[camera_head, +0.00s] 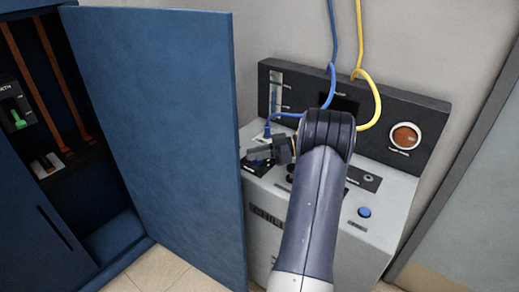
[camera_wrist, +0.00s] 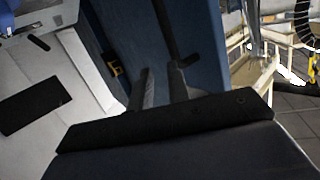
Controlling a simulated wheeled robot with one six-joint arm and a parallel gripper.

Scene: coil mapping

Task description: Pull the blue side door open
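The blue side door (camera_head: 165,125) stands swung out from the blue cabinet (camera_head: 30,235) in the head view, with the cabinet's inside exposed. In the wrist view the door (camera_wrist: 206,40) fills the upper middle, with a dark bar like a handle (camera_wrist: 168,30) on it. My gripper (camera_head: 262,152) is just right of the door's free edge in the head view. In the wrist view the two fingertips of my gripper (camera_wrist: 161,75) are apart, with nothing clearly held between them. They point toward the door near the lower end of the bar; contact cannot be told.
A grey console (camera_head: 375,205) with a black back panel, a blue button and a round orange dial stands right of the door. Blue and yellow cables (camera_head: 372,85) hang over it. Tiled floor (camera_head: 160,270) shows below the door. A grey wall panel is at far right.

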